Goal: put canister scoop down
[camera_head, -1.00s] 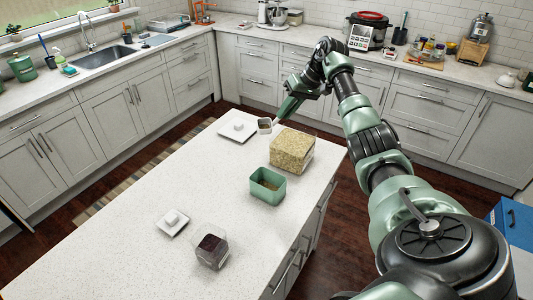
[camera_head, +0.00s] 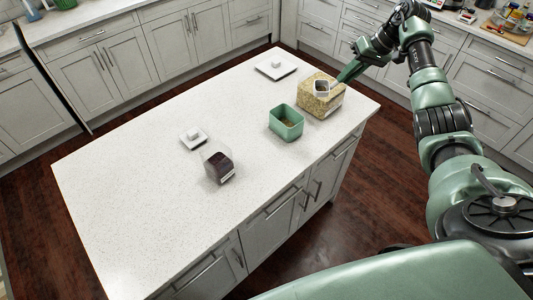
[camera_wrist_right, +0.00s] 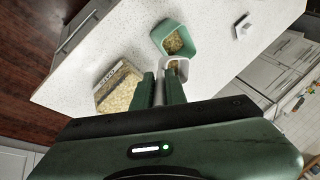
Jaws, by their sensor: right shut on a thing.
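My right gripper (camera_head: 346,76) is shut on the handle of a small white scoop (camera_head: 321,87). In the head view the scoop overlaps the clear canister of pale flakes (camera_head: 318,104) on the island; in the right wrist view the scoop (camera_wrist_right: 177,66) shows apart from the canister (camera_wrist_right: 118,88), beside the green bin (camera_wrist_right: 172,38). Some tan contents seem to show inside the scoop. The scoop appears held above the counter, though its height is hard to tell. The green bin (camera_head: 286,122) has tan contents. My left gripper is not in view.
On the white island (camera_head: 140,190) lie two white square lids with knobs, one at the back (camera_head: 276,68) and one nearer (camera_head: 193,137). A clear canister with dark contents (camera_head: 217,165) stands near the nearer lid. The left part of the island is bare.

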